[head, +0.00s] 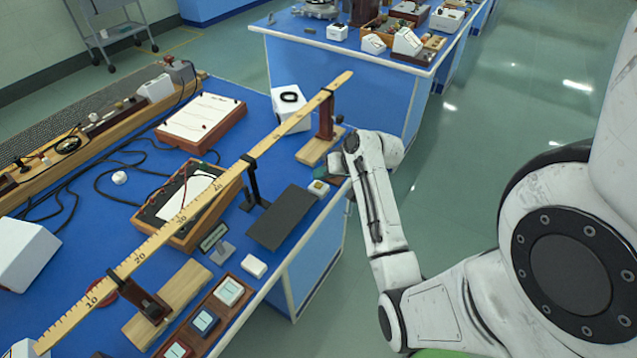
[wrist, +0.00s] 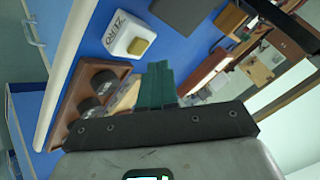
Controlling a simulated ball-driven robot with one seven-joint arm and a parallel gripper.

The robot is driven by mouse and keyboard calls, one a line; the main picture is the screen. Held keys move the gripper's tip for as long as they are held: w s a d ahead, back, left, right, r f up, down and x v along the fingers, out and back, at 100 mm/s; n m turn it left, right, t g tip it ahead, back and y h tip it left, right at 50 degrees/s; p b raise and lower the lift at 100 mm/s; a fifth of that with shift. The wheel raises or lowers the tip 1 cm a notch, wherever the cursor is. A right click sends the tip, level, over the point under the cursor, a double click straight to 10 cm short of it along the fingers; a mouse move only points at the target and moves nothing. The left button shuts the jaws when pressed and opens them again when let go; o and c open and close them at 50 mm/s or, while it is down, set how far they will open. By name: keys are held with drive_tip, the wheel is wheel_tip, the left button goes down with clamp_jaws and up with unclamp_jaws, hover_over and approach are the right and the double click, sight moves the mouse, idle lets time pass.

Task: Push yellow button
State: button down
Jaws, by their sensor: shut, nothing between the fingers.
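The yellow button (wrist: 138,46) sits on a small white box (wrist: 118,38) with dark lettering in the wrist view. In the head view the yellow button (head: 318,187) shows small, near the right edge of the blue bench. My gripper (wrist: 158,68) has dark green fingers, pressed together with nothing between them. In the wrist view the fingertips lie just below and to the right of the button, and I see no contact. In the head view my gripper (head: 337,168) is just right of the box, at the bench edge, partly hidden by my wrist.
A wooden tray with black round parts (wrist: 98,95) lies left of my fingers in the wrist view. A dark flat plate (head: 282,217) and a long wooden ruler (head: 200,205) on stands are nearby in the head view. Open floor (head: 480,160) lies right of the bench.

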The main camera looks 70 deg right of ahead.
drive_tip(key=shift+r+p, duration=1.9)
drive_tip(key=shift+r, duration=0.3)
